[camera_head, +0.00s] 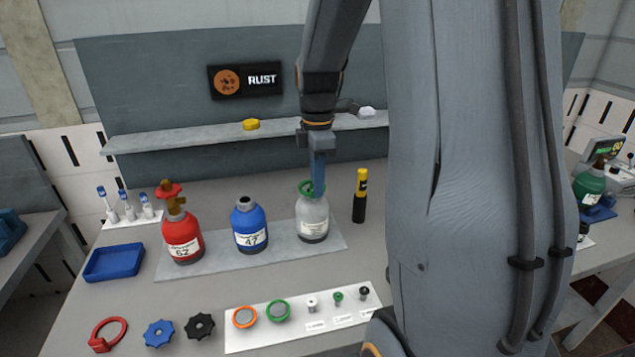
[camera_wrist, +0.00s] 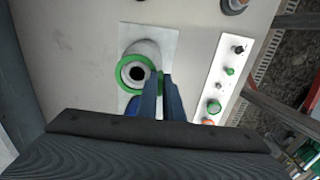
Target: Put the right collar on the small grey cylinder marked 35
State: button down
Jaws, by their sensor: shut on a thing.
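The small grey cylinder (camera_head: 313,224) stands upright at the right end of the grey mat on the bench. Its label is too small to read. A green ring-shaped collar (camera_head: 304,186) is at the top of this cylinder. In the wrist view the collar (camera_wrist: 122,76) encircles the dark round opening of the grey cylinder (camera_wrist: 148,50). I cannot tell whether it rests on the shoulder or is held just above. My gripper (camera_head: 318,186) points down, shut on the right side of the collar. Its fingers also show in the wrist view (camera_wrist: 162,92).
A blue cylinder marked 47 (camera_head: 250,230) and a red one marked 62 (camera_head: 183,238) stand to the left. A black and yellow tool (camera_head: 360,198) stands close on the right. A red collar (camera_head: 106,335), handwheels and a white parts card (camera_head: 290,333) lie in front.

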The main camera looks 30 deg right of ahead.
jog(key=shift+f+b, duration=0.35)
jog(key=shift+f, duration=1.1)
jog(key=c, duration=1.8)
grip_release()
jog(key=shift+r, duration=0.2)
jog(key=shift+r+p, duration=2.8)
jog(key=shift+r, duration=0.1)
jog(key=shift+a, duration=0.1)
